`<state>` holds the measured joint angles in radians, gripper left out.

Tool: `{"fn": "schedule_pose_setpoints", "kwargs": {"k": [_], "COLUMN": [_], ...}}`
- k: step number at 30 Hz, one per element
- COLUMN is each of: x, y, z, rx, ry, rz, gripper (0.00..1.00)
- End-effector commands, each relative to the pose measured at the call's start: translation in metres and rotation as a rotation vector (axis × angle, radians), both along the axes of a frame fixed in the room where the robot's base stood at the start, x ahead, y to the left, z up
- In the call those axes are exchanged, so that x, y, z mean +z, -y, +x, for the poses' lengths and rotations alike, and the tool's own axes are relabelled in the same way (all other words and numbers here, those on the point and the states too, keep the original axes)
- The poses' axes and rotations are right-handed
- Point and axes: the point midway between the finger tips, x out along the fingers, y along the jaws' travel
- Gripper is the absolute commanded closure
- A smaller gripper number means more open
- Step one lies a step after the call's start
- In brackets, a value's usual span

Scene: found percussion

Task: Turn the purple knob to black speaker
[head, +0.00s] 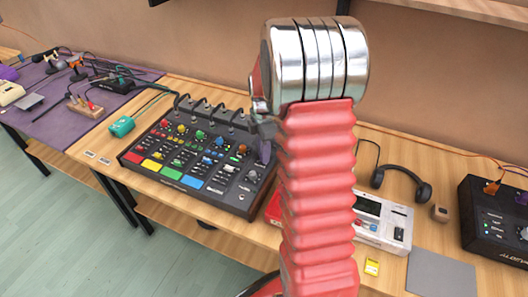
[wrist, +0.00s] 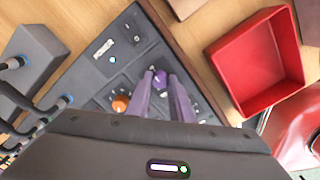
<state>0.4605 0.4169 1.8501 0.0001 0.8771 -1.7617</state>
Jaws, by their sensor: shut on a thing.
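The purple knob (wrist: 160,80) sits on the dark panel of the mixer (wrist: 128,65) in the wrist view. My gripper (wrist: 160,86) has purple fingers, which are shut on the knob, one on each side. In the head view the mixer (head: 168,168) lies on the wooden table, and my gripper (head: 264,152) reaches its right side; my red ribbed arm partly blocks that area. The knob is hidden there. The marks around the knob are too small to read, so I cannot tell which symbol it points at.
An orange knob (wrist: 120,103) is just left of my fingers in the wrist view. An empty red tray (wrist: 226,80) lies right of the mixer. Cables stand along its back. Headphones (head: 424,192) and a black box (head: 490,238) are farther right in the head view.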

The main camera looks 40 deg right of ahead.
Motion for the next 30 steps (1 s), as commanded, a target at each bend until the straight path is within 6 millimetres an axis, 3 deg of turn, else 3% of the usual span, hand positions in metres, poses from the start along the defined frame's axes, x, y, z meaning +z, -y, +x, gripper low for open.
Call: {"fn": "schedule_pose_setpoints", "kwargs": {"k": [11,30], "x": [0.0015,0.0021], "y": [0.0008,0.0006], "z": [0.003,0.004], "rx": [-0.158,-0.738], "ry": [0.009,0.011], "rz": [-0.004,-0.003], "gripper": [1.0,1.0]}}
